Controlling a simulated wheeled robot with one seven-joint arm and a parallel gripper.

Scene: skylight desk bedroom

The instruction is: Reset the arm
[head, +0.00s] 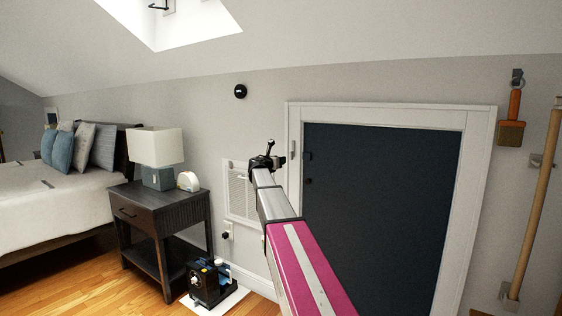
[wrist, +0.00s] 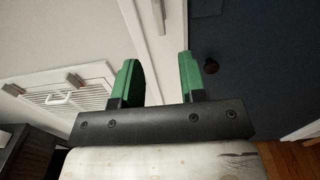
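My arm reaches forward from the bottom of the head view, with pink and silver links. Its end, my gripper (head: 268,160), is in the air in front of the wall, just left of the dark door's white frame. In the wrist view my gripper (wrist: 160,78) shows two green fingers standing apart, with nothing between them. The white door frame (wrist: 152,35) lies behind the fingers. The gripper's fingers are too small to make out clearly in the head view.
A dark door (head: 385,200) in a white frame fills the right centre. A white vent (head: 240,190) is on the wall. A nightstand (head: 150,215) with a lamp (head: 155,147) stands left, beside the bed (head: 70,200). A black machine (head: 208,283) sits on the floor. A brush (head: 512,132) hangs at right.

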